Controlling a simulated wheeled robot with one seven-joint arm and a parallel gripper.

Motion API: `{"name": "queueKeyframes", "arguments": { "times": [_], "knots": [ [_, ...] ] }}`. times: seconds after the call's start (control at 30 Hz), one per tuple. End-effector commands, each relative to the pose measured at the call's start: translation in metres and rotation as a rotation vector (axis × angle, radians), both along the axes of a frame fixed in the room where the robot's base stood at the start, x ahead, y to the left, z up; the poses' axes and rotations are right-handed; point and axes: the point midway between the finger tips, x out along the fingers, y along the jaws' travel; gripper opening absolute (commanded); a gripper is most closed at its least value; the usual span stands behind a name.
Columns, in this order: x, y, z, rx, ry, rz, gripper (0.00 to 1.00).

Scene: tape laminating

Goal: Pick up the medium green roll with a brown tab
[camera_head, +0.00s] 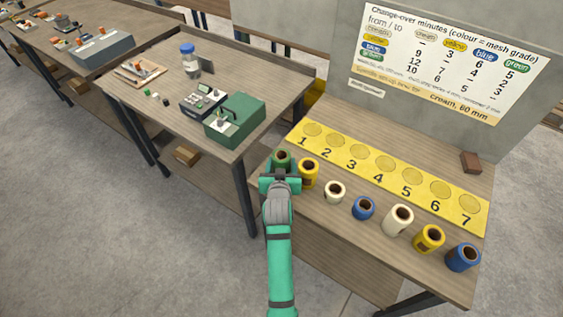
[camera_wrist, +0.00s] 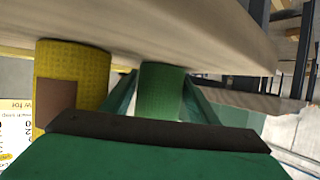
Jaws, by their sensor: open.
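The green roll (camera_head: 281,156) stands upright at the left end of the row on the near table. My gripper (camera_head: 280,170) is at it, low over the tabletop. In the wrist view the green roll (camera_wrist: 161,90) stands between the two open fingers (camera_wrist: 160,103), with one finger on each side. Whether the fingers touch it I cannot tell. No brown tab shows on the visible side of the green roll. The yellow roll (camera_head: 308,172) stands close on the right; in the wrist view it (camera_wrist: 88,66) carries a brown patch.
A small cream roll (camera_head: 335,191), a blue roll (camera_head: 363,208) and several more rolls continue to the right. A yellow strip (camera_head: 396,171) with numbered circles lies behind them. A brown block (camera_head: 471,161) sits at the far right. A printed board (camera_head: 450,60) stands behind the table.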

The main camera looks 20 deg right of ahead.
Motion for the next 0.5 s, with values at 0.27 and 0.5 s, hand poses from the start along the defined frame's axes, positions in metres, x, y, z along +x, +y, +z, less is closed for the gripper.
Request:
{"name": "queueKeyframes", "arguments": {
  "times": [0.27, 0.5],
  "knots": [
    [-0.0002, 0.0002, -0.0002, 0.0, 0.0, 0.0, 0.32],
    [-0.0003, 0.0002, 0.0, 0.0, 0.0, 0.0, 0.25]
  ]
}}
